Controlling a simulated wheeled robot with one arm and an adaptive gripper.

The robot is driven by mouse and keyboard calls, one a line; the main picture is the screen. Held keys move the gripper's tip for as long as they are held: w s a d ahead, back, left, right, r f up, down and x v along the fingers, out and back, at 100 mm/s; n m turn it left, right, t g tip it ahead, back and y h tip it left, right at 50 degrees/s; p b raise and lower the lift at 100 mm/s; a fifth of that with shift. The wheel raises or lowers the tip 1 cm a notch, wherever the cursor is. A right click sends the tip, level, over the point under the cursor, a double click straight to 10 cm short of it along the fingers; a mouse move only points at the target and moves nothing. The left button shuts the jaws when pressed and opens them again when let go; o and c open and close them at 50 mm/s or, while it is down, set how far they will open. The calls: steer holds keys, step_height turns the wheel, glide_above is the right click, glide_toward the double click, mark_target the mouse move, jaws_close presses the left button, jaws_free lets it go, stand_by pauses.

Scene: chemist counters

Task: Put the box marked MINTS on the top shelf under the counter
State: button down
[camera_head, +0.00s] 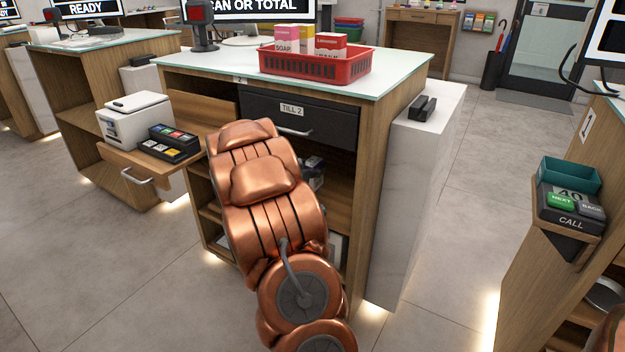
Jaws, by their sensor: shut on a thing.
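No box marked MINTS can be read in this view. My copper arm reaches in front of the counter (400,80) marked 2, and its far end is hidden behind its own links.
A red basket (340,72) on the counter holds a pink SOAP box (286,40) and a red-and-white box (330,43). The drawer marked TILL 2 (335,125) is above the shelves. An open drawer (130,165) juts out at left. A white side panel (410,190) stands at right.

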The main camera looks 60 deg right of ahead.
steer(key=shift+w+d+f, duration=0.15)
steer(key=shift+w+d, duration=0.15)
steer(key=shift+d, duration=0.15)
step_height(320, 180, down, 4)
steer(key=shift+r+b, duration=0.2)
steer(key=shift+b, duration=0.9)
steer(key=shift+r, duration=0.1)
steer(key=c, duration=0.7)
jaws_free()
steer(key=shift+o, duration=0.2)
